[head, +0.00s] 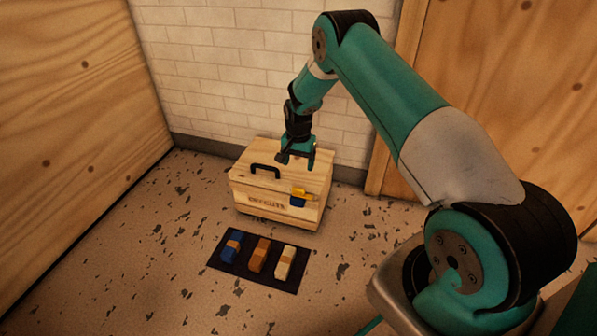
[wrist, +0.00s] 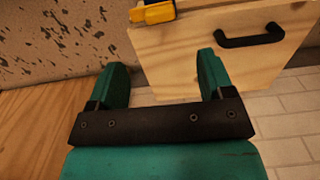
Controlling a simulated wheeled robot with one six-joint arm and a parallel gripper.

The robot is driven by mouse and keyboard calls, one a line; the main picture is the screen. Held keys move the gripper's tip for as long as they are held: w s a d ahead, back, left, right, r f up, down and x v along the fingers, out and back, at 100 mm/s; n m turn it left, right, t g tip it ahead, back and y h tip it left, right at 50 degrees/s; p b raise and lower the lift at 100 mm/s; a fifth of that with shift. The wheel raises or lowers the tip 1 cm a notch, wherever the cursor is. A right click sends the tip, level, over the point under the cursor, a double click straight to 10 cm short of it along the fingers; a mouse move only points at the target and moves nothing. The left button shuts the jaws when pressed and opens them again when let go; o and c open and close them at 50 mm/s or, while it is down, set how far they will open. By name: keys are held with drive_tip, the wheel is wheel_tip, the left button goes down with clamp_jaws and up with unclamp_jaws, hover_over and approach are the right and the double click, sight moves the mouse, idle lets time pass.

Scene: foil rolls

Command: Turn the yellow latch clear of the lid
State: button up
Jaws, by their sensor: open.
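A wooden box (head: 262,203) with a lid (head: 300,172) stands on the floor by the brick wall. A yellow latch (head: 302,193) sits at the lid's front edge, right of the middle, above a blue part (head: 297,202). In the wrist view the latch (wrist: 153,14) is at the top edge, partly cut off, and the lid (wrist: 185,60) lies beyond my fingers. My gripper (head: 297,158) is above the back of the lid, behind the latch. In the wrist view my gripper (wrist: 165,75) is open with nothing between its fingers. I cannot tell its height above the lid.
A black handle (head: 265,170) stands on the lid, left of my gripper. A dark mat (head: 264,284) in front of the box bears a blue, an orange and a cream piece. Wooden panels stand at left and right. The floor left of the box is clear.

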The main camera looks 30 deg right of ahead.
wheel_tip(320, 180, up, 6)
drive_tip(key=shift+f+p, duration=0.2)
drive_tip(key=shift+p, duration=0.45)
drive_tip(key=s+a+r+n+y, duration=0.1)
drive_tip(key=s+a+r+n, duration=0.4)
drive_tip(key=a+r, duration=0.5)
drive_tip(key=s+a+r+n+y, duration=0.1)
drive_tip(key=s+a+r+n, duration=0.3)
drive_tip(key=s+a+r, duration=0.55)
drive_tip(key=s+a+r+n+y, duration=0.1)
drive_tip(key=s+a+r+n, duration=0.15)
drive_tip(key=s, duration=0.45)
drive_tip(key=s+a+r+n, duration=0.2)
drive_tip(key=s+r+n, duration=0.15)
drive_tip(key=s, duration=0.35)
drive_tip(key=s+a+r+n+y, duration=0.1)
drive_tip(key=s+a+r+n, duration=0.25)
drive_tip(key=s, duration=0.45)
wheel_tip(320, 180, up, 36)
drive_tip(key=p, duration=3.5)
drive_tip(key=shift+w+d+f+m, duration=0.25)
drive_tip(key=shift+d+m, duration=0.1)
drive_tip(key=shift+m, duration=0.1)
